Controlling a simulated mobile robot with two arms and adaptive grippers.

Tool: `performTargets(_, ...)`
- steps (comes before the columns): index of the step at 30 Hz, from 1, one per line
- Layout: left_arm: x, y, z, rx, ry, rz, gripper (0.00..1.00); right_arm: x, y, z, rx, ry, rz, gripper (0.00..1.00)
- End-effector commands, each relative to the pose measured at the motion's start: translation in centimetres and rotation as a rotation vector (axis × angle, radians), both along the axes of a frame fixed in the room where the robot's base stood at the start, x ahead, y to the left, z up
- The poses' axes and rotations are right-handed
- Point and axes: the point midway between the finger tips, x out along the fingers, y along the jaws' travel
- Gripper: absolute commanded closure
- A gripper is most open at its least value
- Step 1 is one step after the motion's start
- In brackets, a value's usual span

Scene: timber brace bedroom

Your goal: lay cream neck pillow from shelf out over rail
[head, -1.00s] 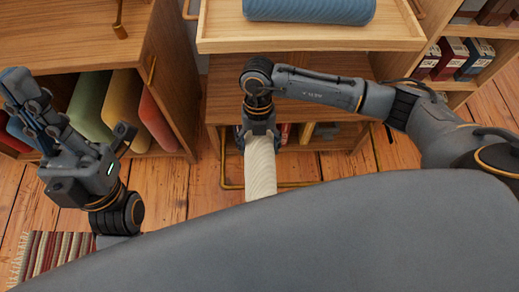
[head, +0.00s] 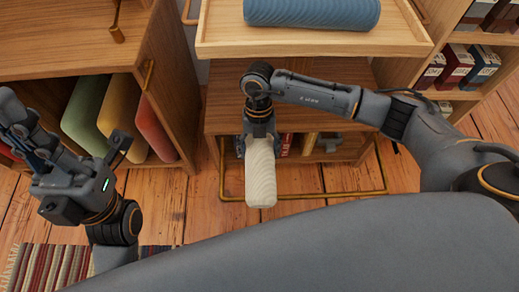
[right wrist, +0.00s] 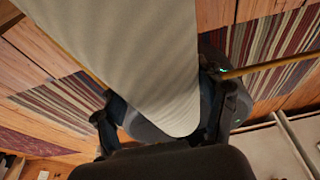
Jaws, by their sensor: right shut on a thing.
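The cream neck pillow (head: 261,177), ribbed and long, hangs from my right gripper (head: 259,139) in the middle of the head view. Its near end is free above the floor. In the right wrist view the pillow (right wrist: 140,60) fills the upper middle, between the fingers of my right gripper (right wrist: 168,117), which are shut on it. A thin brass rail (head: 310,195) runs behind and beside the pillow in the head view; a brass bar (right wrist: 268,66) also shows in the right wrist view. I cannot tell whether the pillow touches it. My left gripper (head: 68,130) is open and empty at the left.
A blue ribbed roll (head: 312,12) lies on a wooden tray shelf (head: 310,43) above. Green, yellow and red cushions (head: 87,113) stand in the left cabinet. Boxes (head: 457,66) fill the right shelves. A striped rug (head: 50,268) lies at lower left. Plank floor is bare around the rail.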

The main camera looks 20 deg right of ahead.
Motion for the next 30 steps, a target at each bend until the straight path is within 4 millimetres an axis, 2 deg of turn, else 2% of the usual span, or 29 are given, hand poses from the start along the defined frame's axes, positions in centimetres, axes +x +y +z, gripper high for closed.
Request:
performTargets(4, 0.0, 0.0, 0.0, 0.000, 0.000, 0.000, 1.00, 0.0, 0.0, 0.1, 0.001, -0.001, 0.001, 0.60)
performTargets(5, 0.0, 0.0, 0.0, 0.000, 0.000, 0.000, 1.00, 0.0, 0.0, 0.1, 0.001, -0.001, 0.000, 0.25)
performTargets(8, 0.0, 0.0, 0.0, 0.000, 0.000, 0.000, 1.00, 0.0, 0.0, 0.1, 0.001, -0.001, 0.000, 0.05)
performTargets(9, 0.0, 0.0, 0.0, 0.000, 0.000, 0.000, 1.00, 0.0, 0.0, 0.1, 0.001, -0.001, 0.000, 0.03)
performTargets(21, 0.0, 0.0, 0.0, 0.000, 0.000, 0.000, 1.00, 0.0, 0.0, 0.4, 0.001, -0.001, 0.000, 0.03)
performTargets(25, 0.0, 0.0, 0.0, 0.000, 0.000, 0.000, 1.00, 0.1, 0.0, 2.1, 0.001, -0.003, 0.000, 0.03)
performTargets(30, 0.0, 0.0, 0.0, 0.000, 0.000, 0.000, 1.00, 0.1, 0.0, 5.5, 0.000, -0.005, 0.002, 0.03)
